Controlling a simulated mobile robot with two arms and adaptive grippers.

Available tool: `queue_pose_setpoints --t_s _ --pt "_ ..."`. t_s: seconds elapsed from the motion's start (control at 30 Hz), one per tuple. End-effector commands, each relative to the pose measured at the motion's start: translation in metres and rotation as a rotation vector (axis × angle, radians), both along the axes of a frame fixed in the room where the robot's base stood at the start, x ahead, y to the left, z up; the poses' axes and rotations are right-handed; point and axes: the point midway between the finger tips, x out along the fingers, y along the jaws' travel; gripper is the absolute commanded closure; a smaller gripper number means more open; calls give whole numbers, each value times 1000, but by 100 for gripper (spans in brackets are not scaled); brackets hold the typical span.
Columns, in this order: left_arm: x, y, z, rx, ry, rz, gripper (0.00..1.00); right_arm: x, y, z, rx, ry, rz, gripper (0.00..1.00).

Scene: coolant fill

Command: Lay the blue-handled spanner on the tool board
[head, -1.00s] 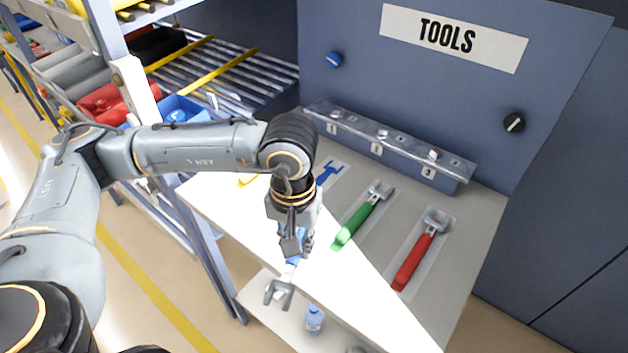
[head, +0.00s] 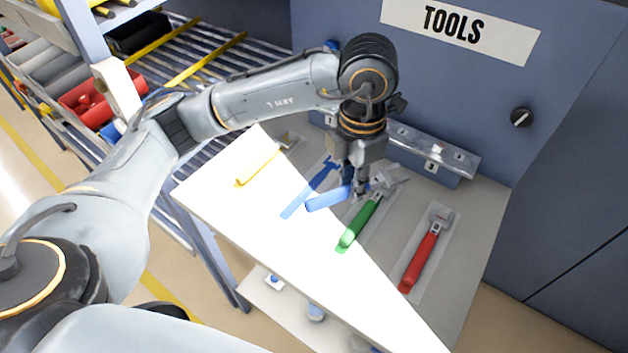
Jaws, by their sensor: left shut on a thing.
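My left gripper (head: 354,190) is shut on the blue-handled spanner (head: 328,198) and holds it over the tool board (head: 228,197). The blue handle points to the lower left. The spanner's head is largely hidden by the gripper and hard to tell from the green spanner's head behind it. A blue spanner-shaped marking (head: 296,207) shows on the board just left of the held handle, partly covered by the gripper. I cannot tell whether the spanner touches the board. My right gripper is not in view.
The yellow spanner (head: 258,168), green spanner (head: 359,225) and red spanner (head: 421,257) lie on the board on either side. A numbered metal rail (head: 440,157) runs along the back below the TOOLS panel (head: 460,90). The front left of the board is clear.

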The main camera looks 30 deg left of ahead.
Motion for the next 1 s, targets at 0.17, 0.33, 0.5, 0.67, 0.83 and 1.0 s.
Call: queue_pose_setpoints --t_s 0.17,0.33,0.5,0.67,0.83,1.0 --pt "5 -9 11 -8 6 322 100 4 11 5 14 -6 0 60" --pt "8 -12 16 -9 10 492 100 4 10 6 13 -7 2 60" --pt "14 2 10 -9 15 540 100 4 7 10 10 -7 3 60" --pt "29 37 -7 -7 16 544 100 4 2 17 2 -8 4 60" --pt "46 76 -23 -4 15 541 100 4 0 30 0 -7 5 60" --pt "56 97 -56 -7 15 537 100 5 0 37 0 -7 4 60"
